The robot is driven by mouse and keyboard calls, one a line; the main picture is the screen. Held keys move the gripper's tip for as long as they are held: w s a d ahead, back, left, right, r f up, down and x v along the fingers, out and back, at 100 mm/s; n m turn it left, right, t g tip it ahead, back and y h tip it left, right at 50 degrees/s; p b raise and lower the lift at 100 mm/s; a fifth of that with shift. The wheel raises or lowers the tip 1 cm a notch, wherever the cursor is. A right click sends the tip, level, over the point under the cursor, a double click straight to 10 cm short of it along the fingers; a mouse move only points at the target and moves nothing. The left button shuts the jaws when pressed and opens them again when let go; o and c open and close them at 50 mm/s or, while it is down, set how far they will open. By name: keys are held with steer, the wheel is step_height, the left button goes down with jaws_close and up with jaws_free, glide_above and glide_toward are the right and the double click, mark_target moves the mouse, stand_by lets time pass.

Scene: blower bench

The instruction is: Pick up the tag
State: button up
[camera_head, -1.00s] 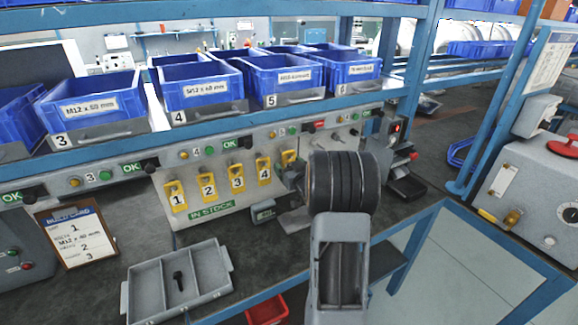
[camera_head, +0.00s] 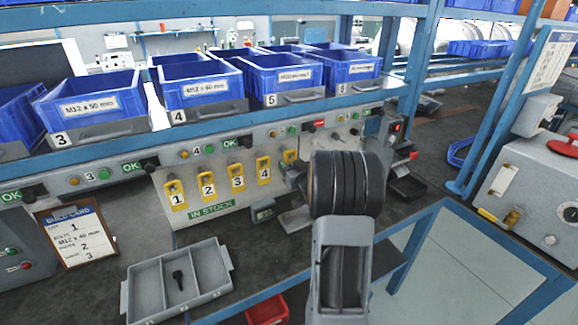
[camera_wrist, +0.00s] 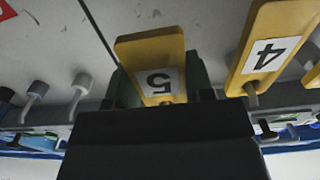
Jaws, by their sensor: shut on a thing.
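Yellow tags numbered 1 (camera_head: 175,195), 2 (camera_head: 207,190), 3 (camera_head: 237,178) and 4 (camera_head: 263,170) hang in a row on the grey IN STOCK board. Tag 5 (camera_head: 290,156) is at the right end of the row, partly hidden by my arm in the head view. In the wrist view, tag 5 (camera_wrist: 152,62) is upside down between the fingers of my gripper (camera_wrist: 158,88), which is shut on it. Tag 4 (camera_wrist: 272,45) hangs just right of it there, apart from the fingers. Whether tag 5 still touches its peg cannot be told.
Blue bins (camera_head: 90,105) stand on the shelf above the tags. A grey divided tray (camera_head: 178,282) with a dark bolt lies on the bench at front left. A build card (camera_head: 75,238) stands left of it. A red bin (camera_head: 267,309) sits low in front.

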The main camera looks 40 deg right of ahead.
steer(key=s+a, duration=0.2)
steer(key=s, duration=1.5)
steer(key=shift+a+r, duration=0.2)
steer(key=shift+r, duration=0.15)
steer(key=s+a+b, duration=0.1)
steer(key=s+b, duration=0.6)
steer(key=b, duration=0.1)
steer(key=shift+s+b, duration=0.15)
steer(key=shift+b, duration=0.2)
stand_by(0.4)
stand_by(0.3)
